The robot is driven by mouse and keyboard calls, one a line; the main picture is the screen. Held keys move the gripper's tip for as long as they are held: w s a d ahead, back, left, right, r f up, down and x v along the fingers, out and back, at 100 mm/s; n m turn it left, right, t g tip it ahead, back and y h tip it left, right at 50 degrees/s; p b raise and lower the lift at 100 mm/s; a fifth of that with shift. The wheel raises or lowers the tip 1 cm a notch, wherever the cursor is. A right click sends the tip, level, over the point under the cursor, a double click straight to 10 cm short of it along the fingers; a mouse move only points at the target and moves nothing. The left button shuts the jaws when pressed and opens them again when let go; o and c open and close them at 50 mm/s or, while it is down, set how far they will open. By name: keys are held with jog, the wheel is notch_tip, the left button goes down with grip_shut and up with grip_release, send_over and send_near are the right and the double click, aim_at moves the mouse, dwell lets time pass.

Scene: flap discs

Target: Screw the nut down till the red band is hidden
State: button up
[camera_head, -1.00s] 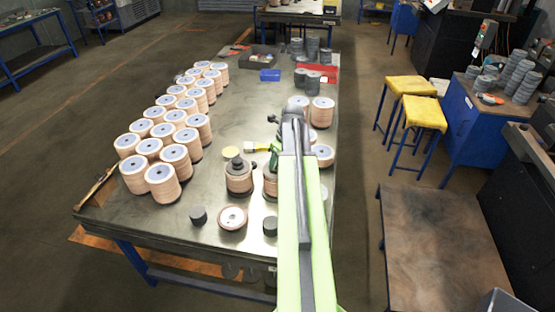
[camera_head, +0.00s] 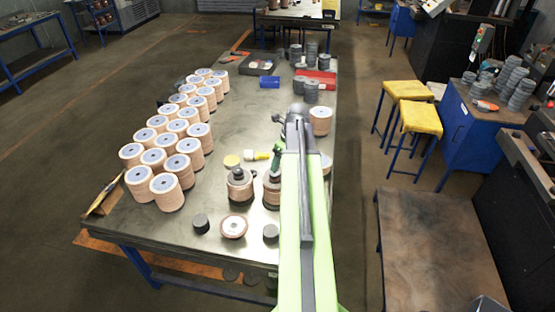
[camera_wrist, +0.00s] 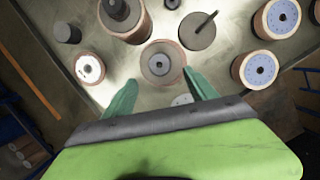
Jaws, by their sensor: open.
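My gripper (camera_wrist: 158,98) is open, with two green fingers spread apart in the wrist view. A disc stack with a grey top and round hub (camera_wrist: 160,63) lies just beyond the fingertips, between their lines; nothing is held. A stack with a dark knob-like top, possibly the nut, stands on the table in the head view (camera_head: 240,188). A second such stack (camera_head: 271,190) is partly hidden by my arm. In the wrist view a dark-topped stack (camera_wrist: 121,16) stands beyond the gripper to the left. I cannot make out a red band on any of them.
The metal table (camera_head: 225,130) carries rows of tan flap-disc stacks (camera_head: 166,190) at left. Short black cylinders (camera_head: 201,223) and a flat disc (camera_head: 233,227) lie near the front edge.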

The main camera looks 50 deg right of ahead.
jog(key=p+v, duration=0.8)
jog(key=v, duration=0.2)
jog(key=shift+w+r, duration=0.1)
